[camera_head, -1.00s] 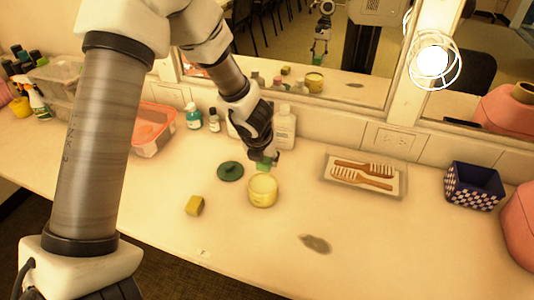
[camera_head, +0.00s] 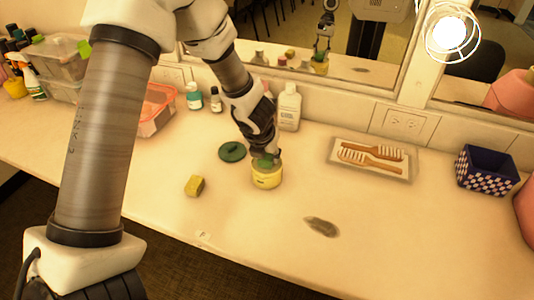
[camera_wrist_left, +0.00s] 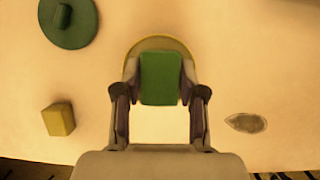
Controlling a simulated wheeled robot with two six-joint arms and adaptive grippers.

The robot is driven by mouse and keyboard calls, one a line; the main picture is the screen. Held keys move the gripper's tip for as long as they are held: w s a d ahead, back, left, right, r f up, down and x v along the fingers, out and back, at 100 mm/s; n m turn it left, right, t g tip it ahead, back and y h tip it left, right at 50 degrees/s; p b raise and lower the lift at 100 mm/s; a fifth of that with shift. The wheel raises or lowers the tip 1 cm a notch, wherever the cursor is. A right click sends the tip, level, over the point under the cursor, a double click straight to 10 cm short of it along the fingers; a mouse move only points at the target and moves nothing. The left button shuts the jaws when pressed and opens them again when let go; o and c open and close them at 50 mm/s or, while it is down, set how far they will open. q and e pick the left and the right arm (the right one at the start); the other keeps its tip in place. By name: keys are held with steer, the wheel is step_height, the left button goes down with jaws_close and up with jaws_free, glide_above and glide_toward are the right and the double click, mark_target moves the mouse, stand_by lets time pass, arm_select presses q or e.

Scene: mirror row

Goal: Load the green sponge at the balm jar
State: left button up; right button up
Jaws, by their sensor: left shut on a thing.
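The balm jar (camera_head: 267,180) is a yellow open jar standing on the counter. My left gripper (camera_head: 266,158) is right over its mouth, shut on the green sponge (camera_wrist_left: 160,78). In the left wrist view the sponge sits between the two fingers, with the yellow jar rim (camera_wrist_left: 160,42) showing behind it. I cannot tell whether the sponge touches the balm. The dark green lid (camera_head: 232,151) lies on the counter just left of the jar. My right gripper is not in view.
A yellow sponge block (camera_head: 194,186) lies left of the jar. A dark smear (camera_head: 322,227) is at the right front. A tray with brushes (camera_head: 372,160) and a checkered box (camera_head: 486,168) are further right. Bottles (camera_head: 289,107) stand behind, below the mirror.

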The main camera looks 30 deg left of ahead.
mark_target(267, 155)
arm_select(q)
steer(key=shift+f+b, duration=0.5)
steer(key=shift+b, duration=0.05)
stand_by(1.6)
step_height(267, 155, up, 7)
steer(key=p, duration=0.7)
steer(key=shift+r, duration=0.1)
steer(key=shift+f, duration=0.2)
step_height(267, 155, down, 7)
steer(key=b, duration=0.7)
steer(key=shift+f, duration=0.1)
steer(key=shift+c, duration=0.4)
steer(key=shift+r, duration=0.35)
steer(key=shift+f, duration=0.1)
